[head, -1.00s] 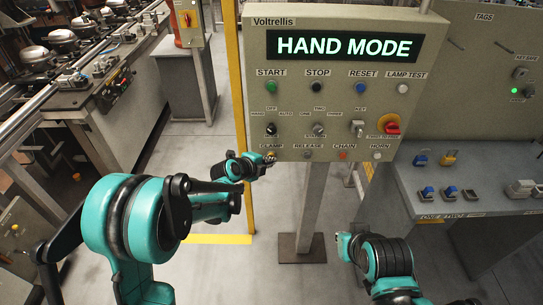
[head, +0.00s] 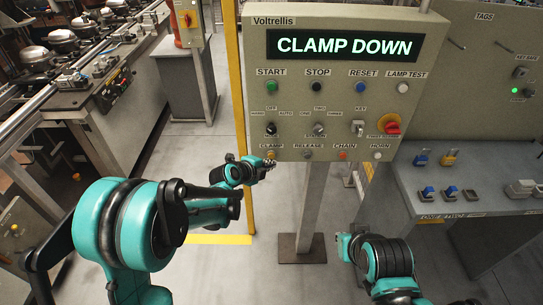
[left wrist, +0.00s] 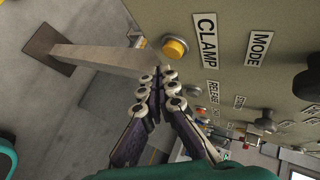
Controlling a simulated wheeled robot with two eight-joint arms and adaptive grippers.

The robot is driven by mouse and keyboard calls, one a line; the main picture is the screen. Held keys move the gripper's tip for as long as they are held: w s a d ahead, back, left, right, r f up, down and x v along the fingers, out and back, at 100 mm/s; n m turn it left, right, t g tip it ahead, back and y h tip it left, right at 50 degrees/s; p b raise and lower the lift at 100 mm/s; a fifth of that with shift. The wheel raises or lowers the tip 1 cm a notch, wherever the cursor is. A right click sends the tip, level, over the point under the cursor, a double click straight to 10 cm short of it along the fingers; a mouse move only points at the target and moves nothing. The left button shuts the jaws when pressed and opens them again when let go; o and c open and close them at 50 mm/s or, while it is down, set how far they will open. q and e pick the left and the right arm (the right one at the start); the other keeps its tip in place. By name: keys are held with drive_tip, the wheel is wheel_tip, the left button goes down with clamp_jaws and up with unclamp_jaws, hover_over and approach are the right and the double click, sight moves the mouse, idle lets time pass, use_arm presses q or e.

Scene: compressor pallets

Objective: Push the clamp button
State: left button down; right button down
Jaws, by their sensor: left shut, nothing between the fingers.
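The yellow clamp button (left wrist: 175,48) sits on the panel beside its CLAMP label (left wrist: 206,40) in the left wrist view. In the head view the CLAMP label (head: 271,146) is at the panel's lower left, and the button is hard to make out behind my gripper tip. My left gripper (head: 269,164) is shut and empty just below the button. In the left wrist view its fingertips (left wrist: 160,74) are close to the button but apart from it. The display (head: 344,46) reads CLAMP DOWN.
The release button (head: 308,153), chain button (head: 342,155) and horn button (head: 377,155) line the same row. Selector switches (head: 319,130) are above. A post (head: 306,205) carries the panel. A bench (head: 455,190) stands at right, a yellow upright (head: 241,110) at left.

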use_arm(q)
drive_tip(key=s, duration=0.6)
drive_tip(key=shift+b, duration=0.3)
idle(0.8)
drive_tip(key=s+a+r+n+g+y, duration=0.1)
drive_tip(key=s+a+r+n+y, duration=0.1)
drive_tip(key=s+a+n, duration=0.6)
drive_tip(key=s+a+r+n+g+y, duration=0.1)
drive_tip(key=s+a+r+n+y, duration=0.2)
drive_tip(key=s+a+n, duration=0.6)
drive_tip(key=s+n+y, duration=0.1)
drive_tip(key=s+n, duration=0.5)
drive_tip(key=s, duration=0.2)
drive_tip(key=shift+a+r, duration=0.15)
drive_tip(key=shift+r, duration=0.15)
drive_tip(key=shift+w, duration=0.1)
